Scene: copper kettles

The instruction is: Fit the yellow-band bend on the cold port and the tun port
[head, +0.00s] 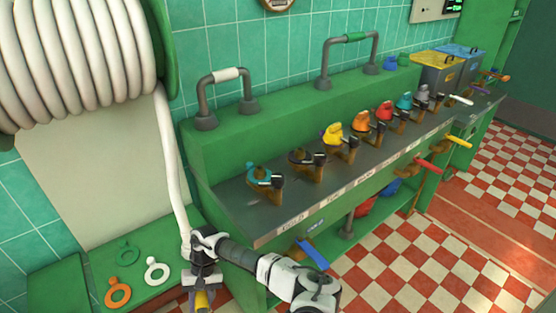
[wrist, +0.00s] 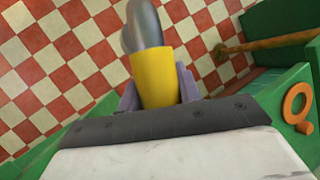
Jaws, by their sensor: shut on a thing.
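My gripper (head: 203,283) hangs low at the bottom of the head view, left of the counter. It is shut on the yellow-band bend; its yellow band (head: 202,300) shows just below the fingers. In the wrist view the yellow band (wrist: 155,80) sits between the purple-grey fingers, with a grey pipe end (wrist: 143,25) beyond it. The bend's other end is hidden. A row of ports stands on the counter. The front-left port (head: 268,186) has a teal top, and the dark-topped port (head: 309,165) is beside it. Edge labels are too small to read surely.
A white-band bend (head: 227,74) and a green-band bend (head: 350,38) stand on the green ledge behind the counter (head: 240,208). Orange (head: 118,291), white (head: 157,269) and green (head: 127,251) rings lie on a green surface at left. A white hose (head: 172,160) hangs beside the counter.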

